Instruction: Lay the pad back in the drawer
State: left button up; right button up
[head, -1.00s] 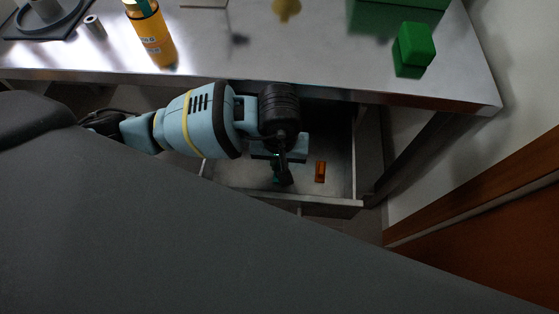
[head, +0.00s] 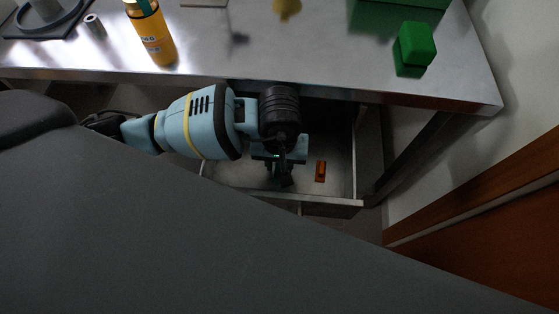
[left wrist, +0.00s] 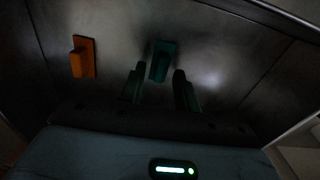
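The open drawer (head: 335,201) hangs under the workbench. My left gripper (head: 281,180) reaches down into it. In the left wrist view its two fingers (left wrist: 159,78) are spread apart. A teal-green block-like piece, apparently the pad (left wrist: 161,61), is at the drawer floor just beyond and between the fingertips, with a gap on either side. I cannot tell whether it lies fully flat. In the head view the gripper mostly hides it. My right gripper is not in view.
An orange piece (head: 320,171) lies in the drawer, right of my gripper; it also shows in the left wrist view (left wrist: 83,57). The metal benchtop (head: 330,45) overhangs the drawer's back. A yellow bottle (head: 152,35) and a green block (head: 416,43) stand on it.

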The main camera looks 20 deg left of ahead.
aim_at(280, 168)
pick_arm(q)
notch_tip(280, 168, up, 12)
jog(key=shift+p, duration=0.3)
jog(key=shift+d, duration=0.1)
